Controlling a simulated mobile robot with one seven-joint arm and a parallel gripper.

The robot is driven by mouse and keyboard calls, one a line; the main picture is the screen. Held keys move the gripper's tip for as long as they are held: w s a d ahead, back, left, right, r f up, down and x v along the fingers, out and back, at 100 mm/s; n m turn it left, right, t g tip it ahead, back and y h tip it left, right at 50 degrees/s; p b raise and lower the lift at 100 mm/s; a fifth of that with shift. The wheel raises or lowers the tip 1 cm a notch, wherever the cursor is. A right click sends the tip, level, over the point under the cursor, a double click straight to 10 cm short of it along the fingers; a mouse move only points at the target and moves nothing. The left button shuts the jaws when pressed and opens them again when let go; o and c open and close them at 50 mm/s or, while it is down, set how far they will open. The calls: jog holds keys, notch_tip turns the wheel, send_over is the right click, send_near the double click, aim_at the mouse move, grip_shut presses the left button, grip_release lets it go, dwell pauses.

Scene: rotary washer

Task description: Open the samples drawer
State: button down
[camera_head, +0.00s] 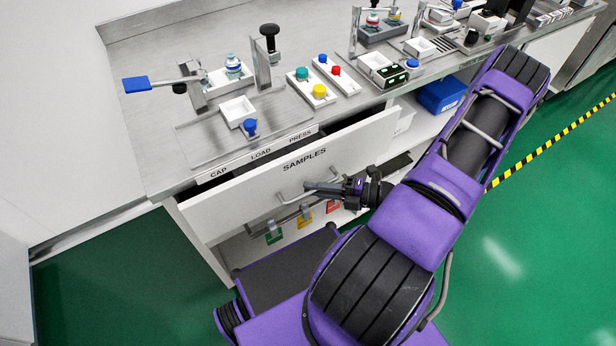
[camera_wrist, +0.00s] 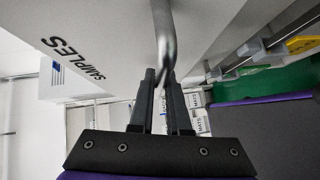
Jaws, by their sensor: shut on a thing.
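The samples drawer (camera_head: 240,195) is a white front lettered SAMPLES, under the steel bench top. It stands out from the bench, with a dark gap showing behind its top edge. Its metal bar handle (camera_head: 286,201) is on the front face. My gripper (camera_head: 312,186) is at the handle, reaching in from the right. In the wrist view, the handle (camera_wrist: 163,28) runs down between the fingertips of my gripper (camera_wrist: 162,75), which is shut on it. The drawer front (camera_wrist: 100,30) fills the upper part of that view. The drawer's inside is mostly hidden.
Above the drawer, the bench top (camera_head: 160,60) carries a press stand, a white tray (camera_head: 238,110) and colored buttons (camera_head: 319,91). Below hang green, yellow and red tags (camera_head: 274,235). A blue bin (camera_head: 440,95) sits on the shelf at right. Green floor is open at right.

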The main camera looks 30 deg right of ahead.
jog(key=s, duration=1.9)
jog(key=shift+s+d, duration=0.3)
jog(key=shift+d, duration=0.1)
jog(key=c, duration=0.9)
grip_release()
jog(key=v, duration=1.7)
jog(key=shift+s+d+r+b, duration=0.1)
jog(key=shift+s+b, duration=0.05)
jog(key=shift+b, duration=0.25)
